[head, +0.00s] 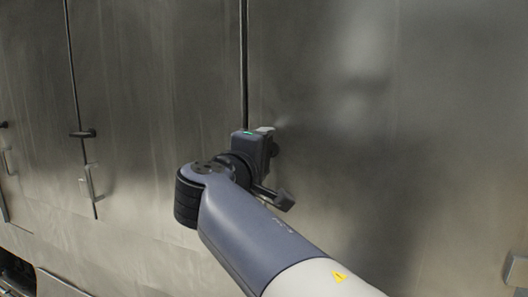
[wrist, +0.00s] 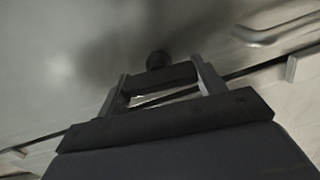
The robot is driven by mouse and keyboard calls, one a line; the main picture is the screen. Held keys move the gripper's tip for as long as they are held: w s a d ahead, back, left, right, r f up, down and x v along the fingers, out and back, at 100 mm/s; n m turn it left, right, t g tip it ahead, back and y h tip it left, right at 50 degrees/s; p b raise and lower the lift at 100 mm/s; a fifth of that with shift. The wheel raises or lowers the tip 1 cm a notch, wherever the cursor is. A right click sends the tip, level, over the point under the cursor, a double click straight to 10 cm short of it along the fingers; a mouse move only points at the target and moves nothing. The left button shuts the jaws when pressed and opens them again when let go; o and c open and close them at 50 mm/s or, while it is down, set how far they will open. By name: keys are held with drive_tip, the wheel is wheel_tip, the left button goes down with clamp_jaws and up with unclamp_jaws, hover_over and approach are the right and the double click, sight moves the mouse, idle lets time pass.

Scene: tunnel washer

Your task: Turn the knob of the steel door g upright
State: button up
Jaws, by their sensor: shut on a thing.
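The steel door g (head: 390,110) is probably the large brushed-steel panel to the right of the dark seam in the head view; no label shows. My gripper (head: 268,138) is at its left edge, beside that seam. In the head view my gripper largely hides the knob. In the wrist view the dark knob (wrist: 160,77) lies between the two fingers of my gripper (wrist: 163,88), which are shut on it. Its bar spans from finger to finger, roughly along the seam line there. A dark round part shows just beyond it. Its exact angle is hard to tell.
Another steel door (head: 140,100) to the left has a dark knob (head: 83,133) lying level and a pull handle (head: 92,182) below it. A further handle shows at the far left. A pale bracket (head: 515,270) juts out at the lower right.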

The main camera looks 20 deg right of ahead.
drive_tip(key=shift+n, duration=0.6)
drive_tip(key=o, duration=1)
drive_tip(key=shift+a+f, duration=0.1)
drive_tip(key=b+v, duration=0.2)
drive_tip(key=v, duration=0.8)
drive_tip(key=shift+s+a, duration=0.15)
drive_tip(key=shift+s, duration=0.2)
drive_tip(key=shift+p+x, duration=1.1)
drive_tip(key=shift+x, duration=4.35)
